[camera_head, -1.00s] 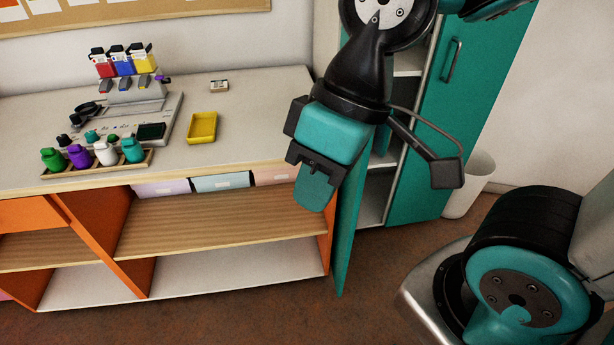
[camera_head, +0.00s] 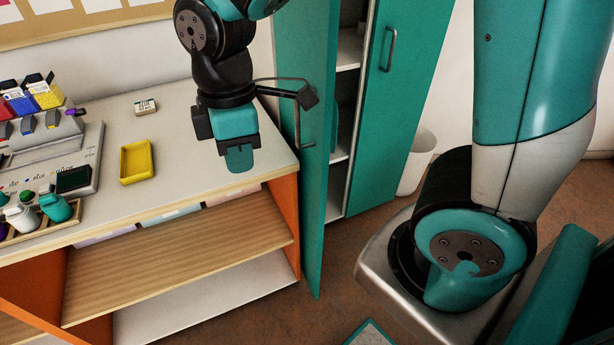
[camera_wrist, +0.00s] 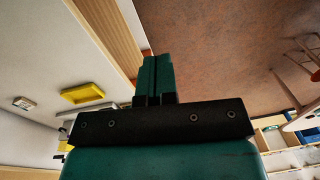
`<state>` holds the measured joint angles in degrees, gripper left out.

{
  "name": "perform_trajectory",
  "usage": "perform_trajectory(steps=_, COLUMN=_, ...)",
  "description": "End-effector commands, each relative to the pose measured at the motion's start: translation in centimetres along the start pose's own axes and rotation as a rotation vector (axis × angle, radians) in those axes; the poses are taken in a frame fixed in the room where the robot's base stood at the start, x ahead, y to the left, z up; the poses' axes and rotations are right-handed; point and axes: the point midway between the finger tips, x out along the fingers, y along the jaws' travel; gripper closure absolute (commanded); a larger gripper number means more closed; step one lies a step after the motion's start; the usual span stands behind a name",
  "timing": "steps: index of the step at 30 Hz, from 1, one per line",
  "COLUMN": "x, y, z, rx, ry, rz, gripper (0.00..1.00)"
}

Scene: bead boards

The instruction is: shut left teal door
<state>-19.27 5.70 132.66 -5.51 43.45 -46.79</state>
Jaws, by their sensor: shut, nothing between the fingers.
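The left teal door (camera_head: 318,190) of the tall cabinet stands open in the head view, swung out beside the right end of the counter. Its bar handle (camera_head: 298,130) shows on its left face, partly close to my wrist's cable. The right teal door (camera_head: 392,110) stands to its right, and a gap between the doors shows pale shelves (camera_head: 340,140). My gripper (camera_head: 239,160) is shut and empty, pointing down over the counter's right end, left of the left door and apart from it. In the wrist view its closed fingers (camera_wrist: 156,76) show; I cannot make out the door there.
The counter (camera_head: 190,150) carries a yellow tray (camera_head: 137,161), a small white box (camera_head: 146,107) and a grey machine with bottles at the left. Its orange end panel (camera_head: 286,220) is near the open door. A white bin (camera_head: 416,165) stands right of the cabinet. Brown floor lies in front.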

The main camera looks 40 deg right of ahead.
Motion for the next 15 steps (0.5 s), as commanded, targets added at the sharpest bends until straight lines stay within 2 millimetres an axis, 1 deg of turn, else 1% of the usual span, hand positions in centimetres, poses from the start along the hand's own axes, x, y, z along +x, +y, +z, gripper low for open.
perform_trajectory(steps=1, x=1.0, y=1.9, z=-0.2, rx=-0.118, ry=-0.074, rz=-0.006, gripper=1.00)
perform_trajectory(steps=3, x=2.7, y=4.5, z=-0.1, rx=-0.305, ry=-0.175, rz=-0.018, gripper=1.00)
perform_trajectory(steps=5, x=4.4, y=6.6, z=0.1, rx=-0.466, ry=-0.263, rz=-0.046, gripper=1.00)
perform_trajectory(steps=6, x=5.5, y=7.8, z=0.3, rx=-0.574, ry=-0.321, rz=-0.073, gripper=1.00)
perform_trajectory(steps=10, x=9.2, y=10.9, z=1.2, rx=-0.907, ry=-0.496, rz=-0.207, gripper=1.00)
perform_trajectory(steps=12, x=10.9, y=12.0, z=1.8, rx=-1.061, ry=-0.571, rz=-0.295, gripper=1.00)
perform_trajectory(steps=15, x=12.9, y=13.0, z=2.7, rx=-1.236, ry=-0.649, rz=-0.421, gripper=1.00)
